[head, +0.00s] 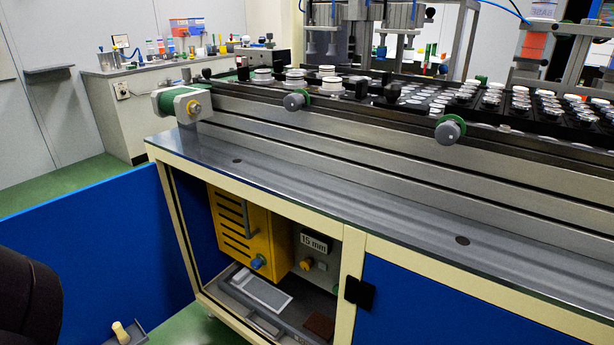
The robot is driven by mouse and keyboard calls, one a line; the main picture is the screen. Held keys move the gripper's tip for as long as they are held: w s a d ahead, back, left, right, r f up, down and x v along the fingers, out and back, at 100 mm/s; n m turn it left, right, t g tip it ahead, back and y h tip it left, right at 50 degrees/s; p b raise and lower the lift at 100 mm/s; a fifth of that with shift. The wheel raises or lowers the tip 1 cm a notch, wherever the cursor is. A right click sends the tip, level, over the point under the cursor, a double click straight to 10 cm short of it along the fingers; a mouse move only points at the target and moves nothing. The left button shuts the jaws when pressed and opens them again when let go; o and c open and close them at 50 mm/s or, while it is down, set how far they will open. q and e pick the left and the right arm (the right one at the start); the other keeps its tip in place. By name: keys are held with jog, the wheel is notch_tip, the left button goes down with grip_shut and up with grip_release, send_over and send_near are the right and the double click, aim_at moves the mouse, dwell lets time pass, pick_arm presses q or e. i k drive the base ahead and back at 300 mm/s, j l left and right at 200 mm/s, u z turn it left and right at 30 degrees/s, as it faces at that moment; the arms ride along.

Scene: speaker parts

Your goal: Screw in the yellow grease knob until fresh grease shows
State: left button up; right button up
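A small yellow knob (305,264) sits low in the open bay of the machine's cabinet, on a grey panel under a "15 mm" label (315,242). It is small in the head view, and I cannot tell how far it is screwed in. I cannot make out any grease around it. To its left is a yellow slotted box (240,230) with a blue knob (258,262). Neither of my grippers is in view.
A grey ledge (270,322) with a light plate lies low in the bay. A cream post (349,270) and blue panel (440,305) bound it on the right. Black trays of round parts (480,100) lie above.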

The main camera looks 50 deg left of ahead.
aim_at(306, 264)
jog(key=i+j, duration=0.4)
jog(key=j, duration=0.15)
jog(key=i+j, duration=0.4)
jog(key=j+u, duration=0.05)
jog(key=j, duration=0.1)
